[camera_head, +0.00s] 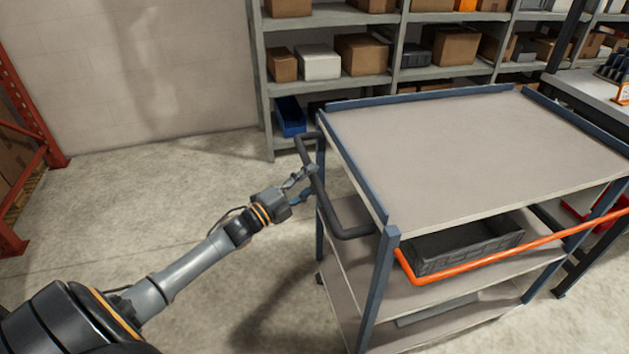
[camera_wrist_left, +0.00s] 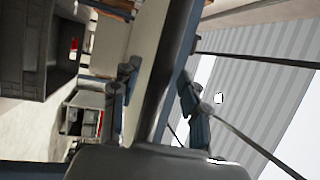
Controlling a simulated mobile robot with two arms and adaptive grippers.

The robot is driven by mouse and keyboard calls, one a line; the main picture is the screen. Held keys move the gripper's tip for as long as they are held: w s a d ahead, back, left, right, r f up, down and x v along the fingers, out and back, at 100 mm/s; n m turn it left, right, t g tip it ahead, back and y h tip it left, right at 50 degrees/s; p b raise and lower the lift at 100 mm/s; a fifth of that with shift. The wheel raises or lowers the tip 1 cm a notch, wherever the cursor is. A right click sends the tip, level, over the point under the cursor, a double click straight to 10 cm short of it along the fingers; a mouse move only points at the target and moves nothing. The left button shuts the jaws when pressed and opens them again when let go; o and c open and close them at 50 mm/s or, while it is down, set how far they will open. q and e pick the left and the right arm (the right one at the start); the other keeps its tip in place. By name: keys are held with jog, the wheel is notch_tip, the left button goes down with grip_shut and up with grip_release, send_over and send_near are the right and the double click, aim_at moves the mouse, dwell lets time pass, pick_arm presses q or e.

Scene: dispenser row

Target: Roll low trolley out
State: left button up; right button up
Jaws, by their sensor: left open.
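A trolley (camera_head: 470,150) with beige shelves and blue posts stands at the centre right. A dark bar handle (camera_head: 318,185) sticks out from its left end. My left gripper (camera_head: 303,184) is at this handle, with its fingers apart. In the left wrist view the dark handle (camera_wrist_left: 178,60) runs between the fingers of the left gripper (camera_wrist_left: 157,103). I cannot tell whether the fingers touch it. My right gripper is not in view.
A dark crate (camera_head: 466,246) sits on the trolley's middle shelf. An orange bar (camera_head: 510,247) runs along the trolley's near side. Shelving with boxes (camera_head: 362,54) stands behind. A workbench (camera_head: 600,92) is close at the right. The floor (camera_head: 130,205) at the left is clear.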

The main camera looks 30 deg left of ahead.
pick_arm(q)
jog(key=shift+w+d+r, duration=0.15)
jog(key=shift+w+d, duration=0.05)
jog(key=shift+w, duration=0.5)
jog(key=shift+c, duration=0.5)
grip_shut()
